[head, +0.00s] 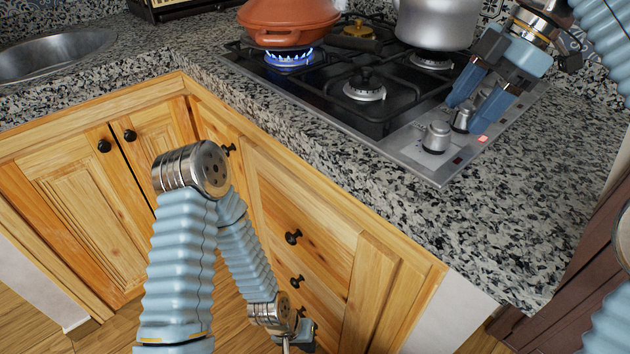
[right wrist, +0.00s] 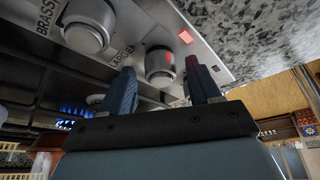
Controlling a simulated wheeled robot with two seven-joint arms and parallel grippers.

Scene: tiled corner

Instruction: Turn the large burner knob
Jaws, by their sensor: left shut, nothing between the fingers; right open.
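The stove's control panel (head: 412,150) has a row of silver knobs along its edge. My right gripper (head: 468,120) points down over the row, open, with a fingertip on either side of one knob (head: 462,119). In the right wrist view that knob (right wrist: 160,62) shows between the fingertips (right wrist: 160,88), with a lit red indicator (right wrist: 186,37) beside it. I cannot tell whether the fingers touch it. Another knob (head: 437,137) stands nearer the panel's corner. My left gripper (head: 296,340) hangs low by the cabinet, shut and partly cut off.
A terracotta pot (head: 289,20) sits over a burner with a blue flame (head: 290,57). A silver pot (head: 437,24) stands at the back right. The front burner (head: 364,90) is bare. The granite counter (head: 490,220) in front of the panel is clear; wooden cabinets (head: 300,245) stand below.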

